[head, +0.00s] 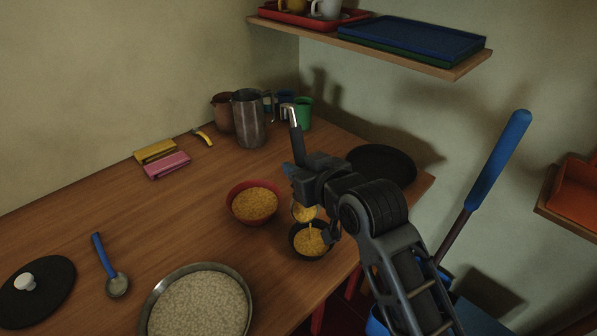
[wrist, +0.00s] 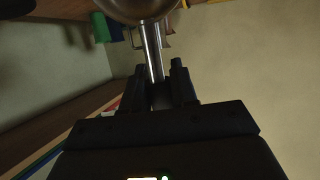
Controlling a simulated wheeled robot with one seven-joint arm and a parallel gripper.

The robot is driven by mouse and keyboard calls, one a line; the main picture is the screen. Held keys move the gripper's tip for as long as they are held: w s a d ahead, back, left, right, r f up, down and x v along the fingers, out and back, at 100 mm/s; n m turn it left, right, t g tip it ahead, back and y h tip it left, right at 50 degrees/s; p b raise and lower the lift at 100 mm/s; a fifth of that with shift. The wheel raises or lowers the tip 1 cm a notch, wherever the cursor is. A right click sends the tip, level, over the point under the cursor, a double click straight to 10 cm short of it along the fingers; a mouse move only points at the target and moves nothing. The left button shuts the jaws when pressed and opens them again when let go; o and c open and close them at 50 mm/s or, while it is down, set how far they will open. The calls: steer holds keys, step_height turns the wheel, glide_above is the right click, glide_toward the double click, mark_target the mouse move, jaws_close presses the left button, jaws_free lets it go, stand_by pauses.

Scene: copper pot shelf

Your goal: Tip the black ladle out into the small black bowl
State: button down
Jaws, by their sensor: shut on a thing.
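My gripper (head: 297,176) is shut on the black ladle (head: 296,146), whose black handle and metal hook stick up above the jaws. The ladle's bowl hangs below my gripper, tilted, with yellow grains in it. A thin yellow stream falls from it into the small black bowl (head: 296,246), which stands below near the table's right edge and holds yellow grains. My wrist partly hides the ladle. In the wrist view, the ladle's metal shaft and bowl (wrist: 152,48) reach out from between the fingers (wrist: 165,88).
A red bowl (head: 233,208) of yellow grains stands just left of the small black bowl. A large metal pan (head: 150,308) of pale grains is in front. A metal pitcher (head: 248,118) and a dark round pan (head: 382,163) stand behind. A blue-handled spoon (head: 104,255) lies left.

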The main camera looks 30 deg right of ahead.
steer(key=shift+s+d+r+t+b, duration=0.15)
steer(key=shift+s+t+b, duration=1.15)
steer(key=shift+b, duration=1.7)
steer(key=shift+s+r+t+b, duration=0.1)
steer(key=shift+s+t+b, duration=1.2)
steer(key=shift+b, duration=1.7)
steer(key=shift+s+d+f+t+b, duration=0.2)
steer(key=shift+s+t+b, duration=0.5)
steer(key=shift+b, duration=1.5)
steer(key=shift+s+a+f+t+b, duration=0.2)
steer(key=shift+s+t+b, duration=0.5)
steer(key=shift+b, duration=1.45)
steer(key=shift+s+d+f+t+b, duration=0.1)
steer(key=shift+s+f+t+b, duration=0.4)
steer(key=shift+b, duration=1.7)
steer(key=shift+s+r+t+b, duration=0.25)
steer(key=shift+s+t+b, duration=0.15)
steer(key=shift+s+b, duration=0.25)
